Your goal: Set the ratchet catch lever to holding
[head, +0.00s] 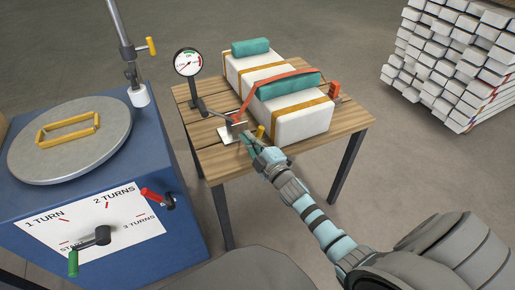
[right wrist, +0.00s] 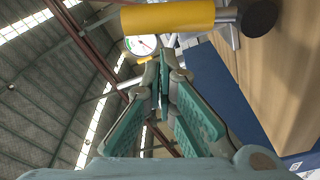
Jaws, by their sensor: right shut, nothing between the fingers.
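The ratchet (head: 234,128) sits on a pale plate at the left front of a wooden table, with a red strap (head: 275,82) running from it over a white wrapped load. A short yellow-gripped lever (head: 260,131) shows at the ratchet; I take it for the catch lever. In the right wrist view a yellow cylinder (right wrist: 168,17) with a dark end, seemingly the same grip, crosses the top. My right gripper (head: 250,143) is shut and empty, just in front of the yellow grip. Its fingertips (right wrist: 164,62) are below the cylinder; I cannot tell if they touch. My left gripper is out of view.
A dial gauge (head: 187,63) stands at the table's left edge. A blue cabinet (head: 188,222) with a round plate, crank and turn markings (head: 95,225) stands to the left. A stack of white pieces (head: 455,65) is at the far right. Open floor lies right of the table.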

